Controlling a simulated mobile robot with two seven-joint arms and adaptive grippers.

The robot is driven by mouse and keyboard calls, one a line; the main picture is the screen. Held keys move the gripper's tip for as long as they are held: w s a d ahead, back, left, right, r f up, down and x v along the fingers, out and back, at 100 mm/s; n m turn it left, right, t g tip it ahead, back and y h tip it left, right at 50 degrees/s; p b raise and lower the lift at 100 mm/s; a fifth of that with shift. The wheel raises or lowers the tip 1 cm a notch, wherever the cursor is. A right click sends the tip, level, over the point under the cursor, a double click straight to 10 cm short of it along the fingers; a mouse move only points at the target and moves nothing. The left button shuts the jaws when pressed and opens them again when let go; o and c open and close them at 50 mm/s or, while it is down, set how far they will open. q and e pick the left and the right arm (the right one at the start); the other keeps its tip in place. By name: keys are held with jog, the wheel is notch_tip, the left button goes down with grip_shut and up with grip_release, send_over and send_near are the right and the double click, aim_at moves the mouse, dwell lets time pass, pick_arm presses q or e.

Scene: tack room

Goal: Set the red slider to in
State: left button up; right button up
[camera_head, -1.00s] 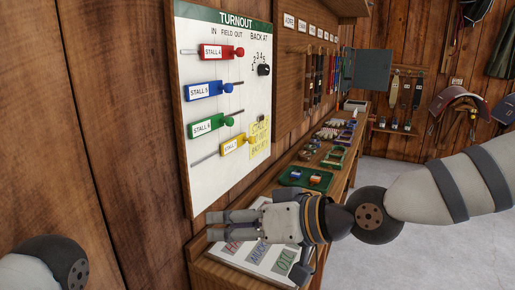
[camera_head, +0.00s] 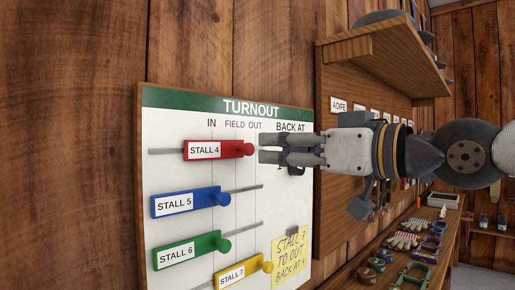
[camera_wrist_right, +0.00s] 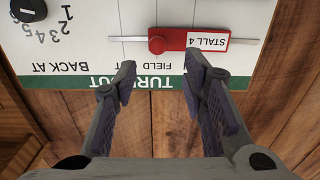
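The red slider (camera_head: 213,150), labelled STALL 4, is the top slider on the white TURNOUT board (camera_head: 180,122). Its round knob is right of the IN mark in the head view and nearest the FIELD lettering in the wrist view. The slider also shows in the right wrist view (camera_wrist_right: 205,41), upside down, with bare rod on both sides. My right gripper (camera_head: 262,149) points left, just right of the knob in the head view. In the wrist view its fingers (camera_wrist_right: 160,74) are spread and empty, with the knob beyond their gap. My left gripper is out of view.
Blue (camera_head: 187,201), green (camera_head: 188,250) and yellow (camera_head: 240,273) sliders sit below the red one. A yellow note (camera_head: 291,257) is on the board's lower right. A wooden shelf (camera_head: 385,50) juts out at upper right. The bench (camera_head: 440,250) below holds several small items.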

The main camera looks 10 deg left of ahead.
aim_at(251, 148)
jog(key=x, duration=0.7)
jog(key=shift+w+a+f, duration=0.15)
jog(key=shift+w, duration=0.1)
jog(key=shift+c, duration=0.4)
grip_shut()
